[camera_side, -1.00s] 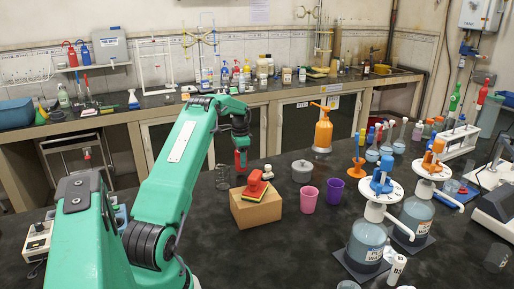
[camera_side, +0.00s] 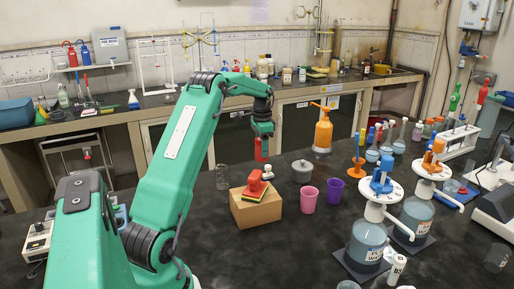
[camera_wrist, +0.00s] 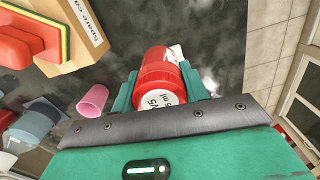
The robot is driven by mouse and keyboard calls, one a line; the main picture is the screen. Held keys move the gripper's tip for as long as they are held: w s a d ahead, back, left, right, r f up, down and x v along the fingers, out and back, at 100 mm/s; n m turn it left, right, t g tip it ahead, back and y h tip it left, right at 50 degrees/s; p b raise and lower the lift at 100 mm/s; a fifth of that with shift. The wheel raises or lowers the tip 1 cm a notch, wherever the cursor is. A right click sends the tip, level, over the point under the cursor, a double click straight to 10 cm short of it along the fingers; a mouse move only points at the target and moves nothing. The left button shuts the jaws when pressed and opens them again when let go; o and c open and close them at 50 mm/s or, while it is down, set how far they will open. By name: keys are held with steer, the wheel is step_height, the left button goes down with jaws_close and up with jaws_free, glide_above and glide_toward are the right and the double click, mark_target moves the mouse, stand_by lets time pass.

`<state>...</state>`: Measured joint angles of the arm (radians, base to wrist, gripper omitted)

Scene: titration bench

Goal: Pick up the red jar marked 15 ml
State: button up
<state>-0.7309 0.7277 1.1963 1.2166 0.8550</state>
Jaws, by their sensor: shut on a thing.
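The red jar (camera_side: 261,150) hangs under my gripper (camera_side: 262,136) in the side view, above the far side of the dark bench. In the wrist view the red jar (camera_wrist: 160,75) sits between the two green fingers, with one finger on each side. A round white label faces the camera; its print looks like "5 ml" with a first mark that is hard to read. My gripper is shut on this jar. A white thing shows behind the jar's right edge, too covered to name.
A cardboard box (camera_side: 256,212) with a red block on top stands nearer on the bench. Behind it are a glass beaker (camera_side: 222,178) and a grey pot (camera_side: 302,171). Pink (camera_side: 308,199) and purple (camera_side: 335,191) cups stand to the right. The front middle of the bench is clear.

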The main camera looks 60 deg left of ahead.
steer(key=shift+d+r, duration=0.15)
steer(key=shift+d, duration=0.1)
stand_by(0.4)
